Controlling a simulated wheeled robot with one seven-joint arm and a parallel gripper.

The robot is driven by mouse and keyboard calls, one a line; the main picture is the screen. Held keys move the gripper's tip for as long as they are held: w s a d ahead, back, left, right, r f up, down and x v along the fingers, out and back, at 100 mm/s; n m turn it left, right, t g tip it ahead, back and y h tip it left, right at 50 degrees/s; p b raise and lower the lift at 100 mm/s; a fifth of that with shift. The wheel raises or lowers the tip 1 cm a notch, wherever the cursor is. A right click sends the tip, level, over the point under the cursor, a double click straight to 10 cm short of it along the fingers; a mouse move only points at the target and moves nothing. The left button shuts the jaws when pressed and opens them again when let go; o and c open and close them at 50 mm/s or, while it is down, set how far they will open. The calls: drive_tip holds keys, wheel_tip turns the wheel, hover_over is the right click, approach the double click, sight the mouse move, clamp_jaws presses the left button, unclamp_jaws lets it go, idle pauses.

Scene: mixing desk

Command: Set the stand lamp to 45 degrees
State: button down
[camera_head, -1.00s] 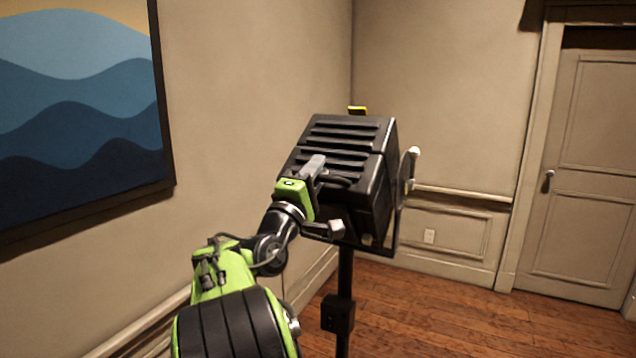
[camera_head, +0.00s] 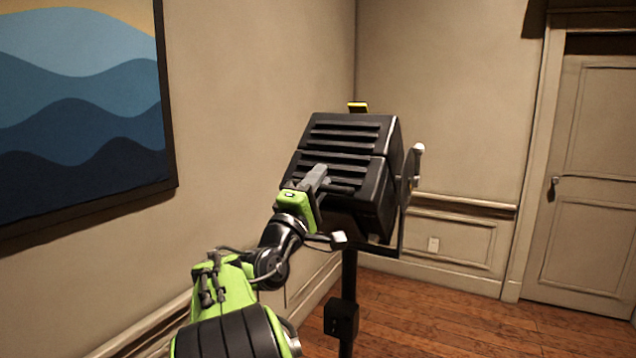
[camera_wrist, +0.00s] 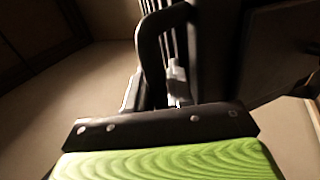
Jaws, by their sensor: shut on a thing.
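The stand lamp (camera_head: 341,141) is a black box-shaped head with slotted vents, held in a bracket on a black pole (camera_head: 347,275). Its vented back faces me and the head is tilted. My gripper (camera_head: 318,182) is at the lower left of the lamp's back, shut on the black lamp handle. In the wrist view the curved handle (camera_wrist: 150,45) rises close beyond my gripper, with the vents behind it. The fingertips and the exact grip are partly hidden. A pale-tipped knob (camera_head: 418,150) sits on the bracket's right side.
A framed wave picture (camera_head: 85,110) hangs on the left wall, close to my arm. A panelled door (camera_head: 590,180) is at the right. The wooden floor (camera_head: 450,315) right of the pole is clear.

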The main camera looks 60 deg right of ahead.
drive_tip(key=shift+f, duration=0.1)
drive_tip(key=c, duration=1.1)
unclamp_jaws()
drive_tip(key=shift+w+d, duration=0.1)
drive_tip(key=b+v, duration=1.2)
drive_tip(key=v, duration=0.3)
drive_tip(key=shift+a, duration=0.4)
